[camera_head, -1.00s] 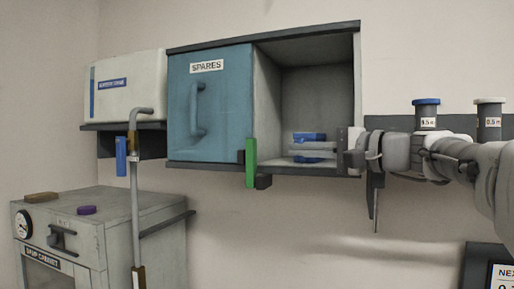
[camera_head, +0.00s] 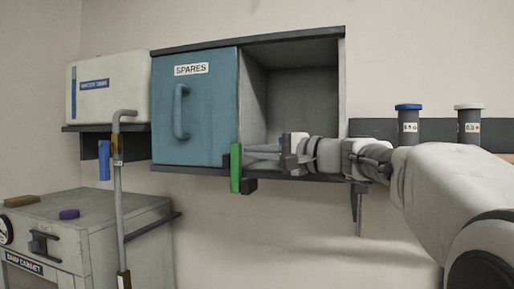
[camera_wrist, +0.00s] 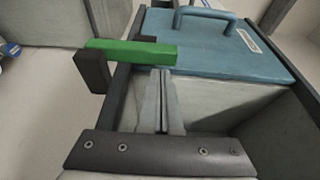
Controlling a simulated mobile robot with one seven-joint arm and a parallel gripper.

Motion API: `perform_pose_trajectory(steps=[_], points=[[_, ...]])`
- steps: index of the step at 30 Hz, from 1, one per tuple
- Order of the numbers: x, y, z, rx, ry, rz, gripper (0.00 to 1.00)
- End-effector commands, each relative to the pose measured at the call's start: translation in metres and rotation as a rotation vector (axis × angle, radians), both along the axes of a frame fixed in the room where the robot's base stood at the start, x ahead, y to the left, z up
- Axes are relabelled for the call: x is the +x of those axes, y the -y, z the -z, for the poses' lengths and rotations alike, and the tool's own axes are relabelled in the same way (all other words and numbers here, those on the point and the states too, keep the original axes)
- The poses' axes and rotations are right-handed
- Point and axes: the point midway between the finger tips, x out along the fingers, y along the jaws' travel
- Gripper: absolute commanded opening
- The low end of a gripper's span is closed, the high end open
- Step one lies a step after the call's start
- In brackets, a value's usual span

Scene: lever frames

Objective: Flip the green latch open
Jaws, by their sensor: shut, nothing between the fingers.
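The green latch (camera_head: 236,168) is an upright bar at the lower right edge of the blue door, on a dark pivot block (camera_head: 249,186). In the wrist view the green latch (camera_wrist: 130,52) lies across the picture, with its right end over the door side. My gripper (camera_head: 250,152) is shut and empty, pointing left at the cabinet's lower front. In the wrist view my gripper's fingertips (camera_wrist: 163,72) are together right beside the latch's right end. I cannot tell whether they touch it.
The blue SPARES door (camera_head: 200,110) is closed, with a vertical handle (camera_head: 181,110). The open grey compartment (camera_head: 290,95) is to its right. A grey bent pipe (camera_head: 119,190) stands at left, before a white box (camera_head: 108,85) and the lower cabinet (camera_head: 100,225).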

Motion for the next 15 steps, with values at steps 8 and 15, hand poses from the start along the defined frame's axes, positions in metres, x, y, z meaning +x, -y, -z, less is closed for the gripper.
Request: perform_pose_trajectory(steps=[8, 15], points=[[0.0121, -0.0144, -0.0005, 0.0, 0.001, -0.001, 0.0], [0.0122, -0.0143, -0.0001, 0.0, 0.001, -0.001, 0.0]])
